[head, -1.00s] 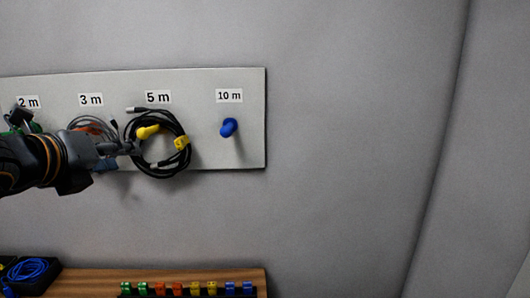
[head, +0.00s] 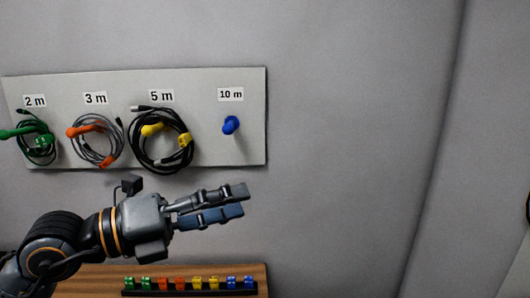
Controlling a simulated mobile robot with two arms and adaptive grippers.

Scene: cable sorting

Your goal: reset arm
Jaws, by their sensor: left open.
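My left gripper (head: 243,203) is open and empty, below the pegboard (head: 205,150) and above the wooden table, its fingers pointing right. A black cable coil with a yellow clip (head: 163,166) hangs on the yellow peg (head: 152,130) under the "5 m" label. A grey coil with an orange clip (head: 120,145) hangs on the orange peg under "3 m". A dark coil with a green clip (head: 40,150) hangs on the green peg under "2 m". The blue peg (head: 231,125) under "10 m" is bare. My right gripper is not in view.
The wooden table (head: 90,283) lies at the lower left. A black rack on it holds a row of green, orange, yellow and blue clips (head: 196,283). The grey wall to the right of the board is clear.

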